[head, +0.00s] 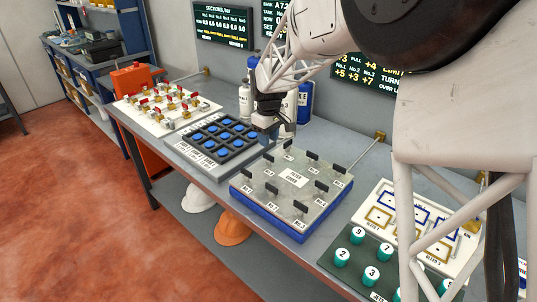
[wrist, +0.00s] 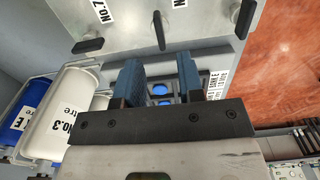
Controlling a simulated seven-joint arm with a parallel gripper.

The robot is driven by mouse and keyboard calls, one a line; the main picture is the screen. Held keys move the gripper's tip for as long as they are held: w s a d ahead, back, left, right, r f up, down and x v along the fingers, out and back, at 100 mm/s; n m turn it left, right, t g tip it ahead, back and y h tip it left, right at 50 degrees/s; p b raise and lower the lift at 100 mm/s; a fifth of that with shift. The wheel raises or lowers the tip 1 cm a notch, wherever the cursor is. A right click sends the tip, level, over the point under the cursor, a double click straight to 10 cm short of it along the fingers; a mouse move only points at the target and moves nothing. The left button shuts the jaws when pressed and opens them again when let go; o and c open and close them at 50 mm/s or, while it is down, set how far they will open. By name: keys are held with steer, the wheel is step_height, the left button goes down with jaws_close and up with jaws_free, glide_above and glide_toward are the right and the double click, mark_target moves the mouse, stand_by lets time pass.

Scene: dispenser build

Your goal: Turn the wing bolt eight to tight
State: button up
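The feed cover is a grey plate (head: 285,172) on a blue box, with several black wing bolts around its edge. The middle bolt of its left edge (head: 269,157) shows in the wrist view as an upright black wing (wrist: 158,30); the label above it is cut off, so its number is unreadable. The bolt beside it (wrist: 88,45) is by a No.7 label, its wing lying crosswise. My gripper (head: 268,138) hangs above the bench just left of the plate. Its blue fingers (wrist: 160,80) are apart with nothing between them, clear of the bolts.
A black tray of blue buttons (head: 220,137) lies left of the cover. White and blue bottles (head: 304,101) stand behind my gripper. A board with red-handled valves (head: 167,105) is further left. Green numbered knobs (head: 371,273) are at the front right. Text screens hang on the wall.

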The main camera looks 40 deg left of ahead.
mark_target(268, 159)
steer(key=shift+f, duration=3.4)
jaws_close()
